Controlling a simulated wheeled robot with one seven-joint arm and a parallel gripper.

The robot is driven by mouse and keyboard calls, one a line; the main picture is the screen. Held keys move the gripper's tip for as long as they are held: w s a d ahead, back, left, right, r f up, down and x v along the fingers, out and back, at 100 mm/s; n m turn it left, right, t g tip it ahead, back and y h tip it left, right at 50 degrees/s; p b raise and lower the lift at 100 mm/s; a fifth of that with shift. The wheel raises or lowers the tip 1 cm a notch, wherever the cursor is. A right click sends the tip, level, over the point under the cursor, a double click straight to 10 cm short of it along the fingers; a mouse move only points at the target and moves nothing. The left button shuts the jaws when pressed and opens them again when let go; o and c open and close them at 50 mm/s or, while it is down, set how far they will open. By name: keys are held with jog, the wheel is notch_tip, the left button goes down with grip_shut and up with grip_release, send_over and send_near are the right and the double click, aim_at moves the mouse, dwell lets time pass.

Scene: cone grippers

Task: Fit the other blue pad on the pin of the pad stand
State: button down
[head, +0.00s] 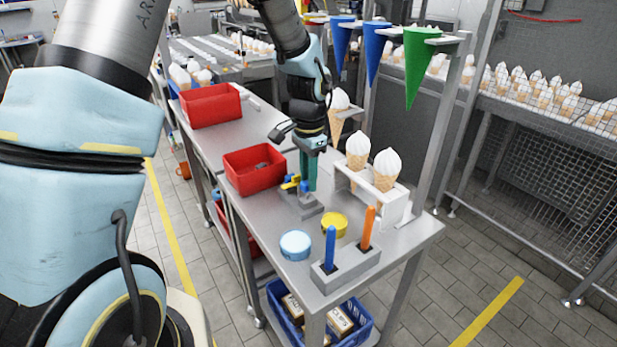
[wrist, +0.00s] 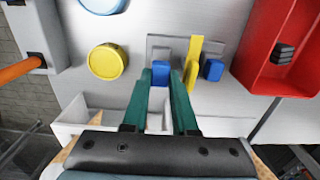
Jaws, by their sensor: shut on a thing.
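My gripper (wrist: 162,76) has teal fingers that close on a blue pad (wrist: 162,74) at the grey pad stand (wrist: 158,44). The head view shows the gripper (head: 309,186) pointing down over the stand (head: 305,209), with the blue pad (head: 304,187) at its fingertips. A yellow upright piece (wrist: 194,58) stands just right of the held pad in the wrist view. Another blue pad (wrist: 213,70) is on the far side of that yellow piece. The pin is hidden, and I cannot tell whether the held pad is around it.
A red bin (head: 254,169) with a dark object stands left of the stand. A white cone holder (head: 387,205) stands close on the right.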

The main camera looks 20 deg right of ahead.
jog(key=shift+f+b, duration=0.95)
jog(key=shift+f, duration=0.5)
dwell(1.4)
jog(key=shift+c, duration=2.1)
grip_release()
jog(key=shift+w+r, duration=0.15)
jog(key=shift+r, duration=0.05)
jog(key=shift+r+p, duration=0.8)
jog(key=shift+r, duration=0.05)
jog(key=shift+r+p, duration=1.2)
jog(key=shift+r, duration=0.4)
jog(key=shift+f, duration=0.15)
